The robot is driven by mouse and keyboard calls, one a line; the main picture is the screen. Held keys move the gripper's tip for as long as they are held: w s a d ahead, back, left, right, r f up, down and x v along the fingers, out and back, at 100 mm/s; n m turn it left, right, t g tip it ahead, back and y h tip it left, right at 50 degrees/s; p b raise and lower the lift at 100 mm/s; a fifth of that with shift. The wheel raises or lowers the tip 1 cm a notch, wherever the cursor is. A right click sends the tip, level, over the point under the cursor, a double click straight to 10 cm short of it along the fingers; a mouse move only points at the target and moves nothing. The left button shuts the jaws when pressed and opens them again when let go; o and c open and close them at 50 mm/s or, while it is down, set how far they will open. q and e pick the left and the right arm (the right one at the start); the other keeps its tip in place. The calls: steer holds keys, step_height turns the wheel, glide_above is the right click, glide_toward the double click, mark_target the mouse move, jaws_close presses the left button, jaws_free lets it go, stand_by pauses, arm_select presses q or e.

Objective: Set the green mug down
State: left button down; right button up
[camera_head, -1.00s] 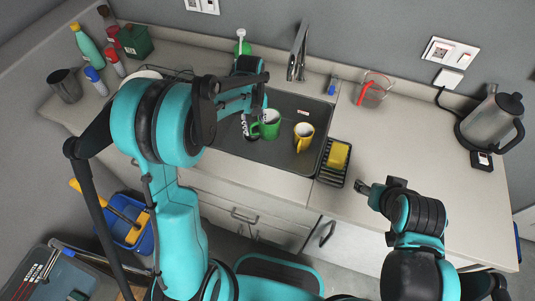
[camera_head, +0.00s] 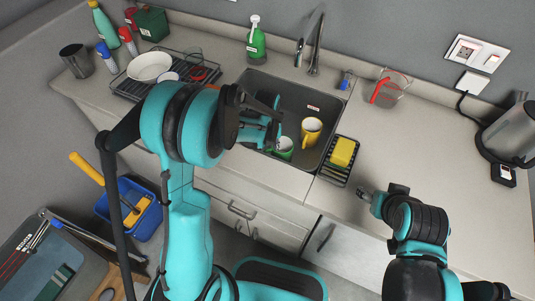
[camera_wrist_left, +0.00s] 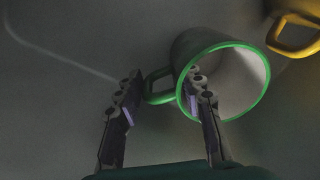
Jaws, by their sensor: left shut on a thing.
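The green mug (camera_head: 284,149) is in the dark sink (camera_head: 258,82), near its front wall and partly hidden by my left gripper (camera_head: 276,140). In the left wrist view, the mug (camera_wrist_left: 232,76) is tilted with its pale inside showing. My left gripper (camera_wrist_left: 165,108) is shut on it, one finger beyond the handle and the other at the rim. Whether the mug touches the sink floor I cannot tell. My right gripper (camera_head: 368,193) is over the front counter, away from the mug; its jaw opening is unclear.
A black rack (camera_head: 335,174) with a yellow sponge (camera_head: 343,152) is at the sink's right edge. A dish rack (camera_head: 128,89) is left. The counter (camera_head: 420,150) to the right is mostly clear.

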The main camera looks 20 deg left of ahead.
arm_select(q)
steer(key=shift+f, duration=0.2)
arm_select(e)
steer(key=shift+f, duration=0.15)
arm_select(q)
steer(key=c, duration=1)
jaws_free()
steer(key=shift+o, duration=0.2)
steer(key=shift+r, duration=0.1)
